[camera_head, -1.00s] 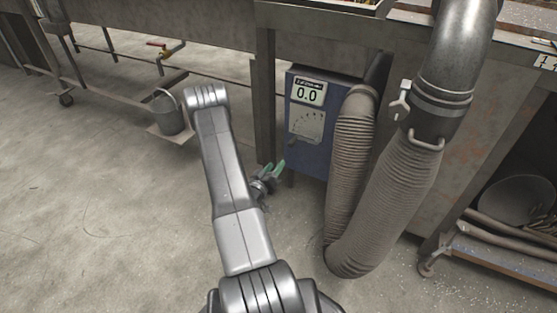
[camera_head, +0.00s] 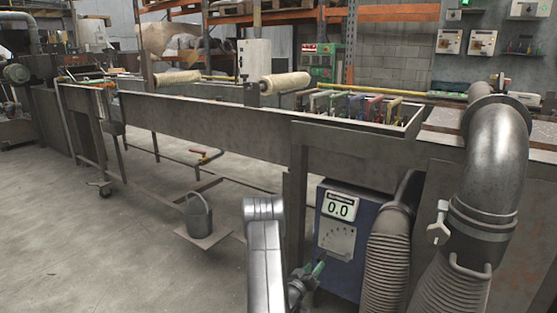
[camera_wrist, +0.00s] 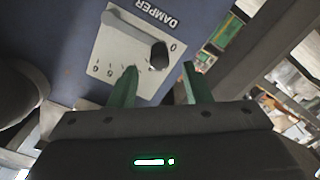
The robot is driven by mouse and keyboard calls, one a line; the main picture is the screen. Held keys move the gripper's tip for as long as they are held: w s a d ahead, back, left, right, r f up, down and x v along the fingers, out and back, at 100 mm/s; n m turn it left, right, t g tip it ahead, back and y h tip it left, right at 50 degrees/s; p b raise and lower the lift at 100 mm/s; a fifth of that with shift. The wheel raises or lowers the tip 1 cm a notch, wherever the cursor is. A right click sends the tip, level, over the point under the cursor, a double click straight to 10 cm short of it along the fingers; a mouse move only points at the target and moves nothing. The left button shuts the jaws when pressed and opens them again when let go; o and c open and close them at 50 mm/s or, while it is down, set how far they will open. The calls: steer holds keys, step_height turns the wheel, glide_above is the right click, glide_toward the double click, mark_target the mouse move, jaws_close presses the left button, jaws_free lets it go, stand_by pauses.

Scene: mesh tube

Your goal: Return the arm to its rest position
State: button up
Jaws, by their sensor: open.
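My gripper (camera_head: 312,273) has green fingers and is at the lower middle of the head view, partly behind my own arm link. In the wrist view its two green fingers (camera_wrist: 163,88) stand apart with nothing between them. Beyond them is the damper plate (camera_wrist: 128,50) with a dark knob (camera_wrist: 159,55), on a blue box. In the head view the blue box (camera_head: 349,270) carries a display (camera_head: 338,205) reading 0.0 and the dial plate. My gripper is just left of the box; whether they touch cannot be told.
A ribbed hose (camera_head: 385,270) and a large metal duct (camera_head: 490,190) stand right of the box. A long metal trough (camera_head: 210,125) runs behind. A bucket (camera_head: 198,215) stands on a low plate at left. The floor (camera_head: 120,255) at left is open.

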mark_target(318, 262)
steer(key=x, duration=0.4)
steer(key=shift+w+d+b, duration=0.2)
steer(key=shift+b, duration=0.15)
steer(key=shift+r, duration=0.1)
steer(key=shift+s+a, duration=0.1)
steer(key=shift+a, duration=0.05)
